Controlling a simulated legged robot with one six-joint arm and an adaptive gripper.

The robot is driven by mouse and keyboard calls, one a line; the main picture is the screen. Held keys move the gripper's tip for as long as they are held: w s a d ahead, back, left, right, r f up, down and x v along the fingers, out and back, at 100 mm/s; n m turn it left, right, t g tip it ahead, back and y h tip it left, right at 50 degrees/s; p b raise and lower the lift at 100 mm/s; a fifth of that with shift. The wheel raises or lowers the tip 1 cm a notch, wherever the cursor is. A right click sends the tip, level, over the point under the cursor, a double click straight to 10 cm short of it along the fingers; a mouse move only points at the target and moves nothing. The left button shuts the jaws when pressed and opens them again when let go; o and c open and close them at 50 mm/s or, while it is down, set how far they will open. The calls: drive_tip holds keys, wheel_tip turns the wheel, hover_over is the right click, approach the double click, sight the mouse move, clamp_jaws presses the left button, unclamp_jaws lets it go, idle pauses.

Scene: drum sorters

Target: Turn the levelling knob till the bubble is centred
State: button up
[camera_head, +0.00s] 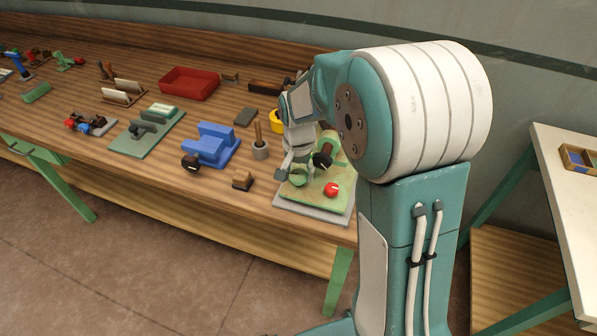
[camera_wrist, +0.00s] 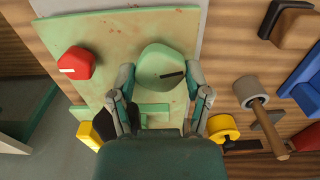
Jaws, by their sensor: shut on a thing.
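A pale green board (camera_head: 312,198) lies on a grey base plate at the bench's front edge. It carries a green knob (camera_wrist: 160,62) with a black mark and a red knob (camera_wrist: 75,62) with a white mark. In the head view the green knob (camera_head: 300,179) is partly behind my gripper (camera_head: 291,170), and the red knob (camera_head: 332,189) is clear to its right. In the wrist view my gripper (camera_wrist: 159,76) has one finger on each side of the green knob and is shut on it. I cannot make out a bubble in either view.
A yellow ring (camera_wrist: 222,128) is close beside my gripper. A red tray (camera_head: 189,84) is farther back.

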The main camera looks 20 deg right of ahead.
sight(298, 174)
drive_tip(key=shift+n, duration=0.6)
drive_tip(key=o, duration=1.2)
drive_tip(key=shift+f, duration=0.1)
drive_tip(key=shift+c, duration=0.2)
drive_tip(key=shift+a, duration=0.1)
wheel_tip(298, 174, up, 12)
drive_tip(key=shift+w, duration=0.1)
